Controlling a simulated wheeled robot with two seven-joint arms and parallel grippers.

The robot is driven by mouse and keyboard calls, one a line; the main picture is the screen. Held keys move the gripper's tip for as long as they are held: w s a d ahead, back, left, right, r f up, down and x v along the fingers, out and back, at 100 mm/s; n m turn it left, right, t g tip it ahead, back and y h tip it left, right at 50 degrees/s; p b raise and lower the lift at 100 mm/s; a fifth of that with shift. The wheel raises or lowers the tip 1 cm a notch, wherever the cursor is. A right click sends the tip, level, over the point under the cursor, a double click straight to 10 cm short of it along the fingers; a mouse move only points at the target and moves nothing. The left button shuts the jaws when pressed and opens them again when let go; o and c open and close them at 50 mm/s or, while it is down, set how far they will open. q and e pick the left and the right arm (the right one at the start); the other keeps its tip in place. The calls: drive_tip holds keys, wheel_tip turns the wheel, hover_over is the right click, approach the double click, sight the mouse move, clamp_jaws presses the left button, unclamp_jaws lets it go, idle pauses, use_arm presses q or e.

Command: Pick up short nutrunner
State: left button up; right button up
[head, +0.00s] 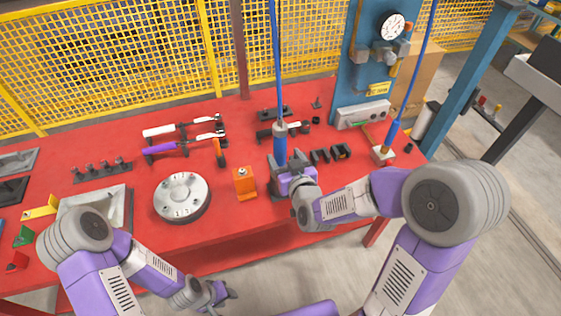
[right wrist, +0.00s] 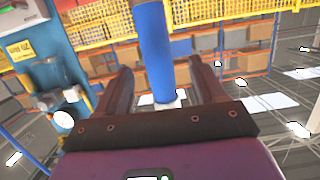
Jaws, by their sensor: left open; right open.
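A blue cylindrical tool (head: 280,147), which looks like a nutrunner, hangs upright on a blue hose over the red table. My right gripper (head: 283,172) is at its lower part. In the right wrist view the blue tool (right wrist: 154,45) stands between the two open fingers of my right gripper (right wrist: 160,72), with gaps showing on both sides. The tool's lower end is hidden behind my gripper in the head view. My left gripper (head: 226,291) is open and empty in front of the table's near edge.
A round metal flange (head: 182,197) and an orange block (head: 245,185) stand left of the tool. White- and purple-handled tools (head: 165,147) lie on stands behind them. Dark blocks (head: 330,153) and a second blue-hosed tool (head: 391,131) are to the right. A blue gauge panel (head: 350,70) rises behind.

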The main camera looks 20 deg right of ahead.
sight(278, 139)
drive_tip(key=shift+d+r+t, duration=0.1)
drive_tip(key=shift+r+t, duration=0.3)
drive_tip(key=shift+r, duration=0.45)
drive_tip(key=shift+w+r, duration=0.2)
drive_tip(key=shift+w, duration=0.15)
drive_tip(key=w, duration=0.2)
drive_tip(key=w+f, duration=0.1)
drive_tip(key=w, duration=0.3)
drive_tip(key=shift+w+f, duration=0.25)
drive_tip(key=shift+w, duration=0.15)
clamp_jaws()
drive_tip(key=shift+r, duration=0.15)
